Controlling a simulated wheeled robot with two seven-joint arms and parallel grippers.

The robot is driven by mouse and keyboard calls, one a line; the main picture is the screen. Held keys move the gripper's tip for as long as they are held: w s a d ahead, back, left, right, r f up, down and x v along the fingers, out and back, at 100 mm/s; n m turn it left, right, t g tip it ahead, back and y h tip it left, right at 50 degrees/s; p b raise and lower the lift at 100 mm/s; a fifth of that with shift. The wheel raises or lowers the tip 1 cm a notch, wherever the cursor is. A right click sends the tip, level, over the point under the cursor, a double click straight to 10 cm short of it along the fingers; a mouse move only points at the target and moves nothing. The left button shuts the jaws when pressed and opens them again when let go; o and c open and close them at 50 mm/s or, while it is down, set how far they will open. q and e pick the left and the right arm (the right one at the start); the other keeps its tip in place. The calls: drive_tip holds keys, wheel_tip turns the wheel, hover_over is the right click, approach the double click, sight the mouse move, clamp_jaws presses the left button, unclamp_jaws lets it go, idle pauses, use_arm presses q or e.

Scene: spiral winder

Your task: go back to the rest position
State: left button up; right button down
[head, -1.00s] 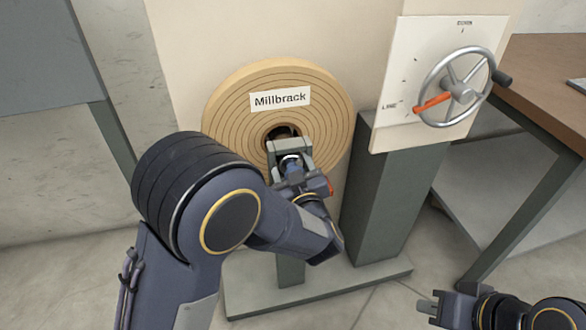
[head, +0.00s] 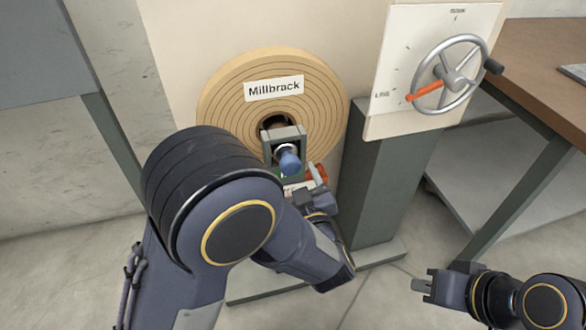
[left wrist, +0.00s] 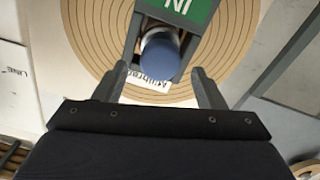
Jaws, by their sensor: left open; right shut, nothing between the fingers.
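The spiral disc (head: 225,115) with its white "Millbrack" label (head: 273,88) is upright on the winder. A grey bracket (head: 298,140) at its centre holds a blue-ended plunger (head: 289,160). My left gripper (head: 312,190) is just below and right of the plunger in the head view. In the left wrist view its two fingers (left wrist: 168,88) are spread, with the blue plunger end (left wrist: 159,58) ahead between them and nothing gripped. My right gripper (head: 422,287) is at the lower right, shut and empty, clear of everything.
A panel (head: 395,65) with a handwheel (head: 478,72) and an orange pointer (head: 424,92) stands at upper right on a grey post (head: 385,180). A brown-topped table (head: 540,75) is at the right edge. The winder's base plate (head: 380,255) lies on the floor. An orange part (head: 317,173) shows beside my left gripper.

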idle(0.4)
use_arm(q)
drive_tip(key=shift+w+a, duration=0.1)
drive_tip(key=shift+w, duration=0.1)
drive_tip(key=w+a+g+h, duration=0.1)
drive_tip(key=h, duration=0.1)
drive_tip(key=a+r+h, duration=0.1)
drive_tip(key=h, duration=0.1)
drive_tip(key=w+a+r+g+h, duration=0.1)
drive_tip(key=shift+w+r+g+h, duration=0.15)
drive_tip(key=shift+w+g+h, duration=0.15)
drive_tip(key=shift+w+h, duration=0.1)
drive_tip(key=s+a+r+m+g+h, duration=0.2)
drive_tip(key=s+a+r+h, duration=0.2)
drive_tip(key=s+h, duration=0.1)
drive_tip(key=s+a+f+m+g+y, duration=0.1)
drive_tip(key=s+a+f+g, duration=0.1)
drive_tip(key=s+a, duration=0.35)
drive_tip(key=s+a+f+m+g, duration=0.1)
drive_tip(key=s+a+f+g, duration=0.15)
drive_tip(key=s, duration=0.65)
drive_tip(key=s+a+f+m+g+y, duration=0.1)
drive_tip(key=s+a+f+m+g, duration=0.1)
drive_tip(key=s+a, duration=0.35)
wheel_tip(320, 180, up, 31)
drive_tip(key=s+d+n+p, duration=0.1)
drive_tip(key=p, duration=2.9)
drive_tip(key=shift+d+h+p, duration=0.3)
drive_tip(key=shift+d, duration=0.05)
drive_tip(key=shift+g, duration=0.25)
